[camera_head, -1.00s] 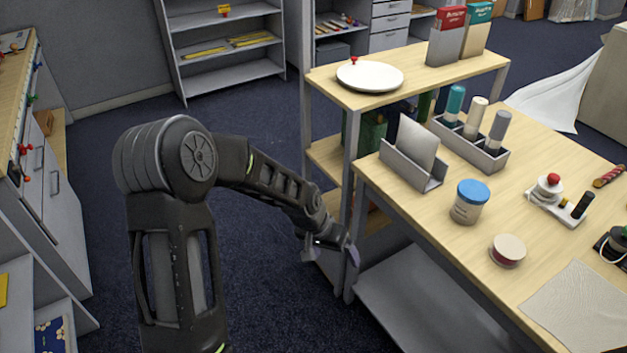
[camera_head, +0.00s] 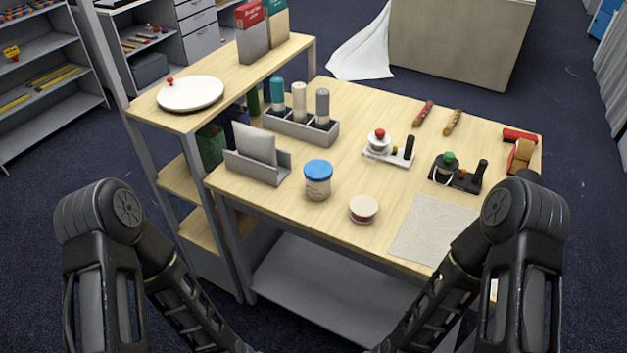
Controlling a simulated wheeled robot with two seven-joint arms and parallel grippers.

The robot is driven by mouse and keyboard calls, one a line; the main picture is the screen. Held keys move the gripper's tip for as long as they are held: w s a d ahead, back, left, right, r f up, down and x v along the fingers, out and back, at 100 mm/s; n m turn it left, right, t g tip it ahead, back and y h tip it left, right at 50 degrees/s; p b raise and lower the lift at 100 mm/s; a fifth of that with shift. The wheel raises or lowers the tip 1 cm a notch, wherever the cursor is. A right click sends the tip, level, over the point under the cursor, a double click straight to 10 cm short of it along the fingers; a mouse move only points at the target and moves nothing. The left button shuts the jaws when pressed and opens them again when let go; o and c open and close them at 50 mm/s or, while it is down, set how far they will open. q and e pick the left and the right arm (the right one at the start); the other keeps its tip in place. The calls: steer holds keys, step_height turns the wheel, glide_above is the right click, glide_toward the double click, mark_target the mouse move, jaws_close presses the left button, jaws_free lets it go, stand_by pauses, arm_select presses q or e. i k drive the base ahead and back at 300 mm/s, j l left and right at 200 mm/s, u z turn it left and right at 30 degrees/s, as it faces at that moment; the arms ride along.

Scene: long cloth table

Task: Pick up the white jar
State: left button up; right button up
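A whitish, see-through jar with a blue lid (camera_head: 317,187) stands upright on the wooden table (camera_head: 360,120), near its front edge. Beside it to the right sits a low round tub with a pale lid (camera_head: 364,209). Both of my arms come in at the bottom of the head view, one on each side of the table. Their forearms run down past the lower edge of the picture, so both grippers are out of view. Nothing touches the jar.
A grey card holder (camera_head: 268,171) stands left of the jar, and a grey rack of bottles (camera_head: 290,126) behind it. A grey cloth (camera_head: 425,230) lies to the right. A taller shelf with a white plate (camera_head: 190,94) borders the table's left end.

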mark_target(316, 191)
steer(key=i+j, duration=0.15)
steer(key=j, duration=0.15)
steer(key=i+j, duration=0.35)
steer(key=j, duration=0.25)
steer(key=z, duration=1.35)
